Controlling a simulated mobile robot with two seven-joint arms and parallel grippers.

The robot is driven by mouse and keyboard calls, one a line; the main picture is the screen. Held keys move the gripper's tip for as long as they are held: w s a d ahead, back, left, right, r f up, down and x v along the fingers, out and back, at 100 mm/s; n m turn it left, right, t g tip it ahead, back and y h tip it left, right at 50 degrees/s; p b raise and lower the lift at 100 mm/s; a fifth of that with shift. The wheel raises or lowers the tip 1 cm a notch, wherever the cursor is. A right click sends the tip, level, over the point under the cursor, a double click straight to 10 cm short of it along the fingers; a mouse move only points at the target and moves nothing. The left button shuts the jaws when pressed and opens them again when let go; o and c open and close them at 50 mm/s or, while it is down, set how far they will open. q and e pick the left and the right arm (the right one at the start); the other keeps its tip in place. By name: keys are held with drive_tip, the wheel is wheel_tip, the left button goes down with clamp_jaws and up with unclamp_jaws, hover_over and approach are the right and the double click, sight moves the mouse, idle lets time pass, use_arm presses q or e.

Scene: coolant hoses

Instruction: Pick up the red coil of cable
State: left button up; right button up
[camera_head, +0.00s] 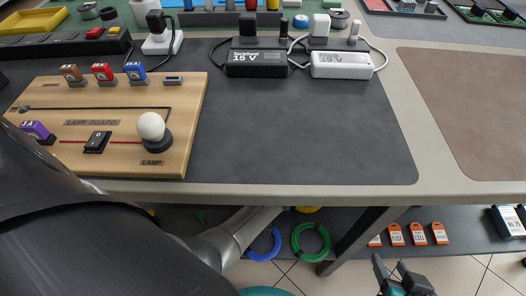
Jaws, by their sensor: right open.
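I see no red coil of cable in the head view. A blue coil (264,244) and a green coil (310,240) lie on the lower level under the table, left of the table leg. My right gripper (398,272) is at the bottom edge, right of centre, with its two dark fingers apart and nothing visible between them. It is low in front of the table, right of the coils. My own dark arm covers the lower left and part of the under-table area. My left gripper is not in view.
The table (300,130) carries a wooden lamp board (130,100) at left and two adapters, black (257,65) and white (341,66), at the back. Its front middle is clear. A table leg (355,238) stands between the coils and several orange packs (418,234).

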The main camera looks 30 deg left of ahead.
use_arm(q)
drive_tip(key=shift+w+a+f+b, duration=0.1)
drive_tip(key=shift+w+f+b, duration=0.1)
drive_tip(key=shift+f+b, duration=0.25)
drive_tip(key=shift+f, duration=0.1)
use_arm(e)
drive_tip(key=shift+w+a+r+t+y, duration=0.1)
drive_tip(key=shift+w+a+t+y, duration=0.3)
drive_tip(key=shift+a, duration=0.2)
drive_tip(key=shift+w+a+t+y, duration=0.3)
drive_tip(key=shift+a+t, duration=0.2)
drive_tip(key=shift+a, duration=0.1)
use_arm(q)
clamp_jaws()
